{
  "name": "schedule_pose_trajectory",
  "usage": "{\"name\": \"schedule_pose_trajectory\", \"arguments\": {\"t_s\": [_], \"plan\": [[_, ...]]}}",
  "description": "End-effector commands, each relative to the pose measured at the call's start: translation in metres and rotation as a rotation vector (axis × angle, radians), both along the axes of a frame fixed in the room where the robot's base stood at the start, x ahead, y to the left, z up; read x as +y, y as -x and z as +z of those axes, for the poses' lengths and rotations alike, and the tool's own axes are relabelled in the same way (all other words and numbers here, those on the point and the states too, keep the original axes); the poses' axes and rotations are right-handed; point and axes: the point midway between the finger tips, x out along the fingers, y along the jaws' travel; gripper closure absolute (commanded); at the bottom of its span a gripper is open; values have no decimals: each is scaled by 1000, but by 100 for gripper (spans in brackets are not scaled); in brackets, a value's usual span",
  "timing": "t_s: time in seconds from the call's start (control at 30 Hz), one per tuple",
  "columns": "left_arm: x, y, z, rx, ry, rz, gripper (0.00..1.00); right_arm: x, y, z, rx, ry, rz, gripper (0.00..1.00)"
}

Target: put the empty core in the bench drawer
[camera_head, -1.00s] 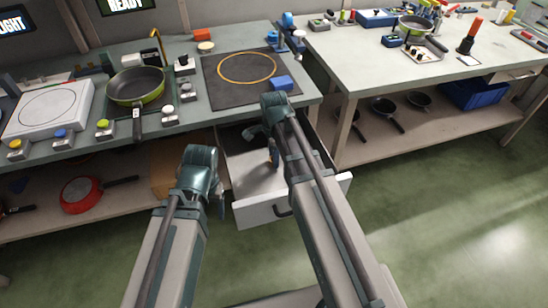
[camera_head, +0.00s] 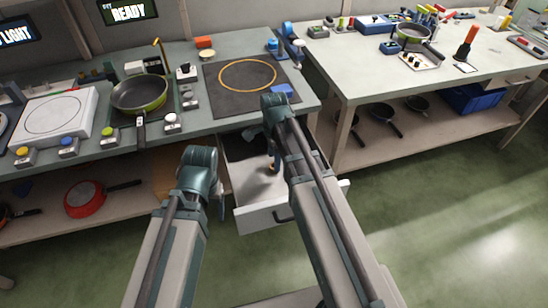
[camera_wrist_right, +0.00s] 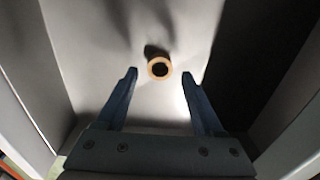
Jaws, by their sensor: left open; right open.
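The bench drawer (camera_head: 262,217) is pulled open under the bench's right part. My right gripper (camera_head: 272,163) points down into it. In the right wrist view the empty core (camera_wrist_right: 159,59), a small tan ring seen end-on, stands on the pale drawer floor. It shows between and slightly beyond the fingertips of my open right gripper (camera_wrist_right: 160,73), with a gap on both sides. In the head view the core is mostly hidden by the fingers. My left gripper (camera_head: 219,192) is open and empty, left of the drawer, its fingers partly hidden by its own wrist.
The drawer walls (camera_wrist_right: 27,95) rise close on both sides of my right gripper. The bench top (camera_head: 225,124) above carries a green pan (camera_head: 139,91) and a dark mat (camera_head: 225,97). A red pan (camera_head: 84,203) lies on the lower shelf. A second table (camera_head: 350,60) stands at right.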

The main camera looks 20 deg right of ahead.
Motion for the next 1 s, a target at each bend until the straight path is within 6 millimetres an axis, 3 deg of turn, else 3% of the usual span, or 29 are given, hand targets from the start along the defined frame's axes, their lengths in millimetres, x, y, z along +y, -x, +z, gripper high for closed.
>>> {"name": "schedule_pose_trajectory", "arguments": {"t_s": [0.03, 0.5, 0.83, 0.93, 1.0], "plan": [[0, 0, 16, 0, 0, 0, 30, 0, 0, 16, 0, 0, 0, 31], [0, 0, 83, 0, 0, 1, 30, 0, 0, 83, 0, 0, 0, 31], [0, 0, 90, 0, 0, 1, 30, 2, 2, 90, 1, 1, 18, 31], [0, 0, 90, 0, 0, 1, 30, 12, 13, 90, 5, 6, 135, 31], [0, 0, 90, 0, 0, 1, 30, 26, 27, 90, 11, 13, 301, 31]]}}
